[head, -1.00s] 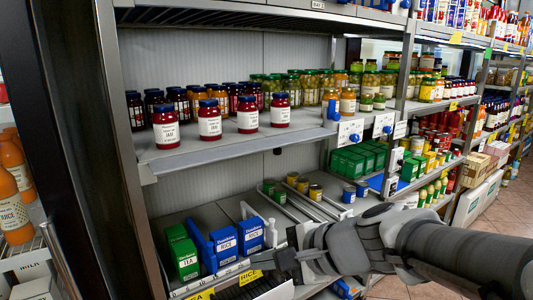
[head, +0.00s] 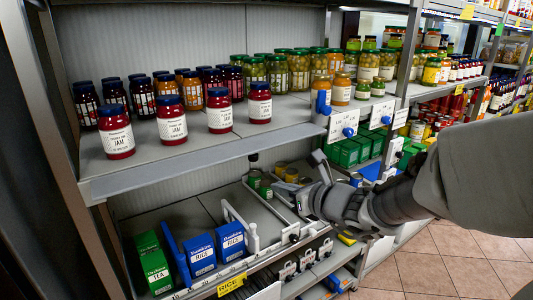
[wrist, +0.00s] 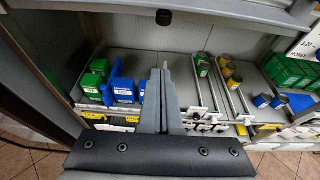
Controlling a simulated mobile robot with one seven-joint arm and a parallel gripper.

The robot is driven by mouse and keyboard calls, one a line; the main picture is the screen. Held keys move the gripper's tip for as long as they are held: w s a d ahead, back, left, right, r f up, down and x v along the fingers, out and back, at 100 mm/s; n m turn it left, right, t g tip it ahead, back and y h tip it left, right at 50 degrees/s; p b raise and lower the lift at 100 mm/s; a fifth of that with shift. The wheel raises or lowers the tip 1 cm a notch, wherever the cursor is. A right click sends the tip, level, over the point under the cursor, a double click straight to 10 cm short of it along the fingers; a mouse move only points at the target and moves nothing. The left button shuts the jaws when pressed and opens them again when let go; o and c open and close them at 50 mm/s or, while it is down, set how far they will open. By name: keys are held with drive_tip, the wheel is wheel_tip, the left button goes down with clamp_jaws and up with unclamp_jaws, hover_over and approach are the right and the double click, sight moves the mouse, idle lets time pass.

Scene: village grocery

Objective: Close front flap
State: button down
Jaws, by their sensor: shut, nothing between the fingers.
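My gripper (head: 284,187) is over the lower shelf in the head view, left of my forearm. In the wrist view its fingers (wrist: 164,72) are together and empty, pointing into the shelf between the blue rice boxes (wrist: 123,91) and the lanes with small cans. White plates with blue knobs (head: 344,127) hang on the upper shelf's front edge. Small white fittings (head: 287,270) stand along the lower shelf's front edge. I cannot tell which piece is the front flap. My gripper covers part of the lane fronts.
Jam jars (head: 171,122) line the upper shelf (head: 235,148) above my gripper. Green tea boxes (head: 153,262) and blue rice boxes (head: 201,254) stand at the lower left. Thin lane dividers (head: 240,226) rise from the lower shelf. Open tiled floor (head: 450,265) lies at the right.

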drive_tip(key=w+a+p, duration=0.2)
drive_tip(key=w+a, duration=0.3)
drive_tip(key=w, duration=0.2)
drive_tip(key=shift+w+a+r, duration=0.15)
drive_tip(key=shift+w+r, duration=0.25)
drive_tip(key=shift+r, duration=0.1)
idle(0.4)
drive_tip(key=shift+s+r+g+p, duration=0.1)
drive_tip(key=shift+r+g+p, duration=0.15)
drive_tip(key=shift+p, duration=0.4)
